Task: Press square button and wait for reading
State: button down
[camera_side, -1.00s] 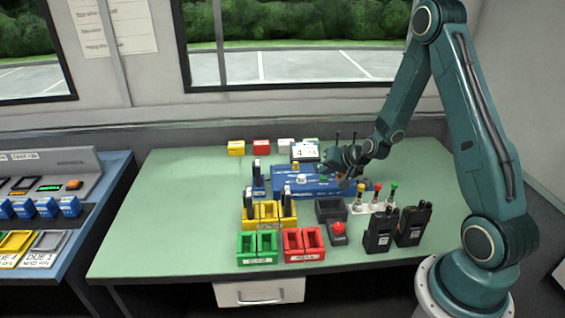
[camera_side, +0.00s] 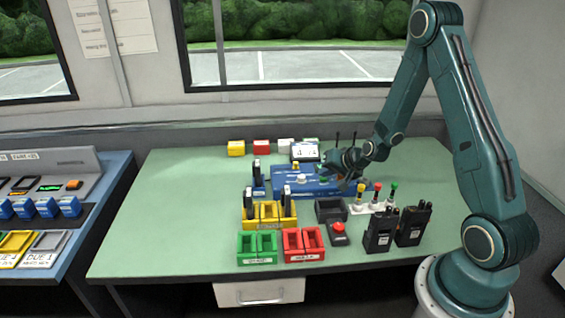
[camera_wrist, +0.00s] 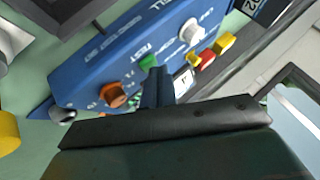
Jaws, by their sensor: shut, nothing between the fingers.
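A blue tester box (camera_side: 290,185) lies on the green table, and its blue panel (camera_wrist: 95,75) fills the upper wrist view. In the wrist view a green button (camera_wrist: 148,62) sits beside the word TEST. A white knob (camera_wrist: 191,31) and an orange knob (camera_wrist: 113,95) are on either side of it. My gripper (camera_wrist: 157,76) is shut and empty, its tips right at the green button and partly covering it. I cannot tell whether they touch. A white display (camera_side: 305,151) stands behind the box, with a small figure too blurred to read.
Radios stand in a yellow rack (camera_side: 265,213). Green bins (camera_side: 258,247) and red bins (camera_side: 303,244) are in front. Two black radios (camera_side: 381,230) and small coloured-top posts (camera_side: 376,200) stand to the right. The table's left part is clear.

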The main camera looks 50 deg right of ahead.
aim_at(326, 179)
jog(key=shift+r, duration=0.75)
jog(key=shift+r, duration=0.2)
jog(key=shift+r, duration=2.35)
